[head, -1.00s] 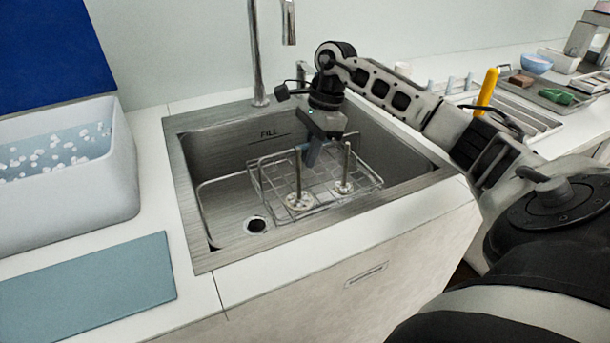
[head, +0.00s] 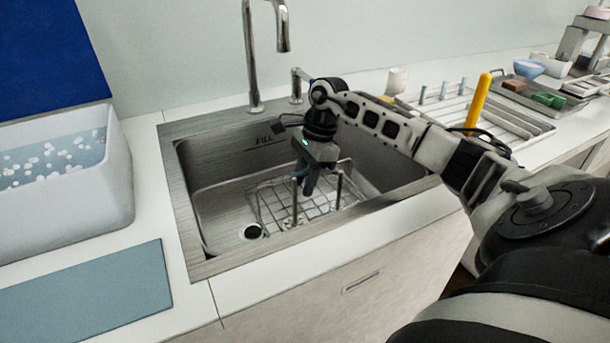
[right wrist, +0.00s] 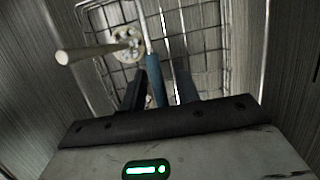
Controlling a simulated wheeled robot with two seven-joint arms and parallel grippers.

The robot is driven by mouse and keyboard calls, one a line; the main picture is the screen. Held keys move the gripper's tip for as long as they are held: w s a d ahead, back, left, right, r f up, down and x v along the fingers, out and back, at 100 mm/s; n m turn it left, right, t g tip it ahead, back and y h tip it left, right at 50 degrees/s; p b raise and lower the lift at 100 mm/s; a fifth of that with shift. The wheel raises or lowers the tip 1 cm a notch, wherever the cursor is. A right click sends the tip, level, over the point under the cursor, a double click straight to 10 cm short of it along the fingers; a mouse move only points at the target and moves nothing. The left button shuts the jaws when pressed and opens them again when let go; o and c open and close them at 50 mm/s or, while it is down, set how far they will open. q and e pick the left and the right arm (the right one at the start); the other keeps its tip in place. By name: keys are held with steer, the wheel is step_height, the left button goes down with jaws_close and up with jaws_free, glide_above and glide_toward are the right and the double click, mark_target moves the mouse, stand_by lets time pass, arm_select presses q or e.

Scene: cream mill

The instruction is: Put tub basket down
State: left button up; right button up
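The tub basket (head: 270,208) is a wire-mesh basket low inside the steel sink (head: 200,262), with upright posts rising from it. The sink's front wall hides its near part, so I cannot tell whether it touches the bottom. My right gripper (head: 309,187) points down between the posts. In the right wrist view its two dark fingers (right wrist: 160,90) stand close on either side of a blue bar (right wrist: 153,62) of the basket, and seem closed on it. A post and a pale round disc (right wrist: 127,42) show beside them. My left gripper is not in view.
The faucet (head: 252,60) stands behind the sink. A white tub of bubbly water (head: 70,210) and a blue mat (head: 85,292) are to the left. A drying rack (head: 470,105) is to the right.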

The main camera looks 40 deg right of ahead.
steer(key=v, duration=1.2)
steer(key=shift+d+r, duration=0.1)
steer(key=shift+r, duration=0.05)
steer(key=shift+s, duration=0.1)
